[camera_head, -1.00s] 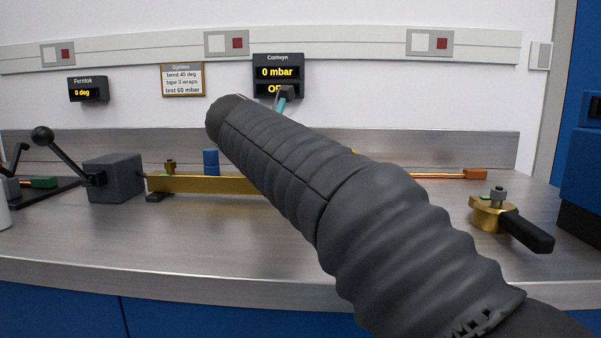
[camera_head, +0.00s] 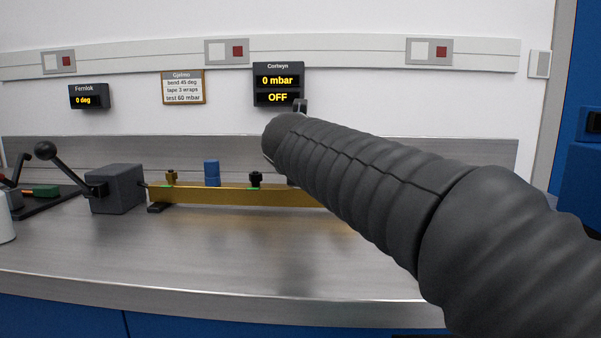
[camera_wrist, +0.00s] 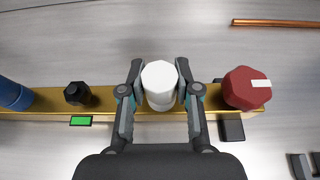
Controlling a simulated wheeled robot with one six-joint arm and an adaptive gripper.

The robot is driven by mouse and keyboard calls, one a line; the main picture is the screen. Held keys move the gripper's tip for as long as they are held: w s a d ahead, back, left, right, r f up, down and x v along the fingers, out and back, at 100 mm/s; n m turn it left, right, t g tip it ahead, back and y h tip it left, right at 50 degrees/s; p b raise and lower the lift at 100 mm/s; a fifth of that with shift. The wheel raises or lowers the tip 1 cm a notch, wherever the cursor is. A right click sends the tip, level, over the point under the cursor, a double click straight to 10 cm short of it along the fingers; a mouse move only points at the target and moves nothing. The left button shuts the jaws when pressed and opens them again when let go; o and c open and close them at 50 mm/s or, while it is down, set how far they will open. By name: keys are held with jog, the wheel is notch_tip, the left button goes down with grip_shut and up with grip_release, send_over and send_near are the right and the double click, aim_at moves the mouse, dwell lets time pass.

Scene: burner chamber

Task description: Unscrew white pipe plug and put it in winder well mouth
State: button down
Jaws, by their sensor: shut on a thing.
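The white pipe plug (camera_wrist: 159,82) is in the wrist view, on the brass bar (camera_wrist: 40,106), between a black fitting and a red cap. My gripper (camera_wrist: 160,92) is shut on it, with a finger at its left and right sides. The wrist view looks down on the plug, so I cannot tell whether it is still seated in the bar. In the head view the brass bar (camera_head: 225,194) lies along the bench, and my arm hides the plug and the fingers. I cannot make out a winder well mouth for certain.
A blue cylinder (camera_wrist: 14,94) and a black fitting (camera_wrist: 77,93) stand left of the plug; a red cap (camera_wrist: 247,88) stands close at right. A copper rod (camera_wrist: 276,22) lies behind. A grey box with a lever (camera_head: 114,188) stands at the bar's left end. The front bench is clear.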

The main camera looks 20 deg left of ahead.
jog(key=shift+d+r+n+y+p, duration=0.1)
jog(key=shift+n+y+p, duration=0.3)
jog(key=shift+y+p, duration=0.15)
jog(key=shift+f+n+y, duration=0.25)
jog(key=shift+f+n, duration=0.05)
jog(key=shift+n+g+y, duration=0.7)
jog(key=shift+n+y, duration=0.2)
jog(key=c, duration=0.7)
grip_release()
jog(key=shift+r, duration=0.1)
jog(key=shift+c, duration=0.2)
jog(key=shift+o, duration=0.2)
jog(key=shift+o, duration=1.4)
